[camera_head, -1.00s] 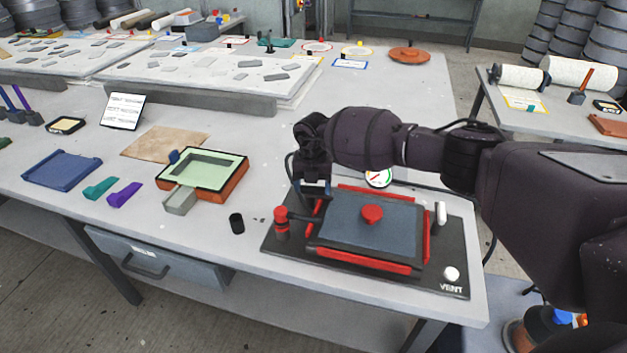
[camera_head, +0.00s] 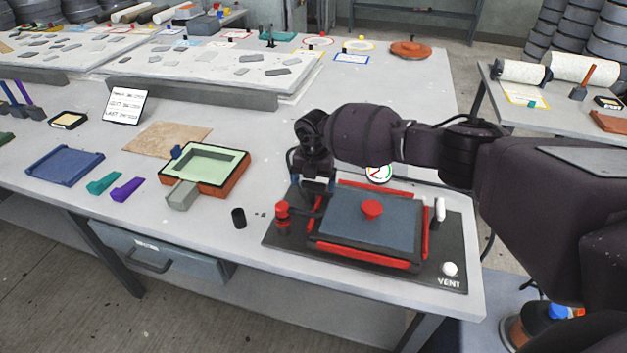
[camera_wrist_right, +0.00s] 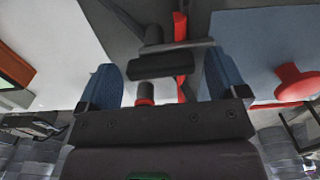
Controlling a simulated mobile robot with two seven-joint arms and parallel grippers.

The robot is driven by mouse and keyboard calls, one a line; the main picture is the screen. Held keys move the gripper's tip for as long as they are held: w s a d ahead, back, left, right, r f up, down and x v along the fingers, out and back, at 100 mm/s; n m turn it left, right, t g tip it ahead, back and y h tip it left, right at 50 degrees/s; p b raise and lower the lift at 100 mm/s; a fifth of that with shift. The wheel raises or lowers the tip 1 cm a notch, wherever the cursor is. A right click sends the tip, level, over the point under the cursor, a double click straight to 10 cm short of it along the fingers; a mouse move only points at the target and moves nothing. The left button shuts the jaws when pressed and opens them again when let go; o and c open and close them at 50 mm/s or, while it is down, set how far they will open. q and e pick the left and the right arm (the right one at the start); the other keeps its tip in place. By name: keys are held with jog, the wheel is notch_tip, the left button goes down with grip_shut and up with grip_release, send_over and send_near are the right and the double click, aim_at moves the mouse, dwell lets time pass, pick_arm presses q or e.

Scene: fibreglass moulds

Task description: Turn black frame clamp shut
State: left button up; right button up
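The black-framed fixture (camera_head: 345,262) lies at the front right of the table. It has a black base, red edge strips and a blue-grey panel (camera_head: 350,225) with a red knob (camera_head: 372,209). A clamp with a red-banded post (camera_head: 282,214) and a black arm stands at its left side. My right gripper (camera_head: 317,190) points down just behind that clamp. In the right wrist view its blue fingertips (camera_wrist_right: 165,82) are wide apart. A black clamp part (camera_wrist_right: 160,67) shows between them, with a gap on each side. My left gripper is not in view.
A white post (camera_head: 440,210) and a white vent knob (camera_head: 450,269) are on the fixture's right side. A round gauge (camera_head: 379,173) stands behind it. A small black cylinder (camera_head: 238,218) and a green-lined mould (camera_head: 205,165) are to the left.

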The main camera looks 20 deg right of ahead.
aim_at(313, 183)
jog(key=shift+r, duration=0.15)
notch_tip(313, 183, up, 11)
jog(key=shift+f, duration=0.2)
dwell(0.5)
dwell(0.3)
